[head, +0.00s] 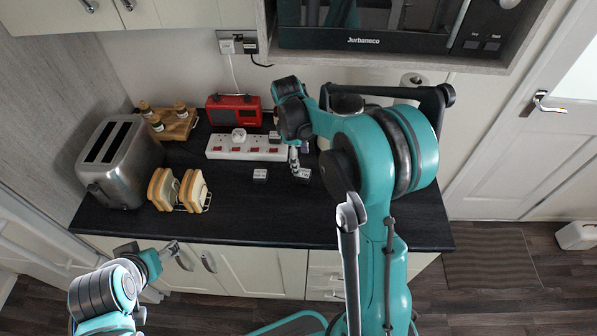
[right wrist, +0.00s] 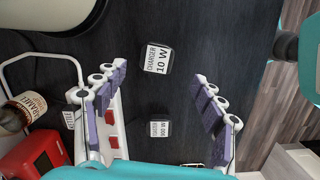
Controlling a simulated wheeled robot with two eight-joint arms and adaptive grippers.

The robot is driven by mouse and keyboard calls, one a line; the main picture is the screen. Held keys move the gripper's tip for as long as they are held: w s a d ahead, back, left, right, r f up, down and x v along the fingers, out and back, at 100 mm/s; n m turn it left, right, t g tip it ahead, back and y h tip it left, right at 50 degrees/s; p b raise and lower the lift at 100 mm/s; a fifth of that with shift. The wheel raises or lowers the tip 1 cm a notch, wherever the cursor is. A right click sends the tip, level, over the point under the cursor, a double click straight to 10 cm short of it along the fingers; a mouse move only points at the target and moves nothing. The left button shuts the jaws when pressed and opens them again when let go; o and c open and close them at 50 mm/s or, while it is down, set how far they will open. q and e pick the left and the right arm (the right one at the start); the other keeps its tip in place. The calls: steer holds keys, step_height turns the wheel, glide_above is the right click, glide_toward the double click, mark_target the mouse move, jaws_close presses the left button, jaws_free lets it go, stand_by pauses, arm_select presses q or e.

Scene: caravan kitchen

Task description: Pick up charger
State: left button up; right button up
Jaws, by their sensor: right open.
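Two small dark-sided chargers with white labels lie on the black worktop in front of the power strip.
A white power strip (head: 222,152) with plugs lies behind the chargers, with a red radio (head: 233,110) behind it. A bread rack (head: 180,190), steel toaster (head: 120,165) and spice jars (head: 160,120) stand left. The worktop's front strip (head: 270,220) is clear.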

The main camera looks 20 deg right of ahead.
mark_target(304, 173)
steer(key=shift+w+f, duration=0.15)
steer(key=shift+f, duration=0.15)
steer(key=shift+f+b, duration=0.3)
steer(key=shift+f, duration=0.65)
steer(key=f, duration=0.2)
steer(key=d+f+b, duration=0.1)
steer(key=f, duration=0.2)
steer(key=shift+f+b, duration=0.3)
steer(key=shift+f, duration=0.05)
steer(key=c, duration=1.2)
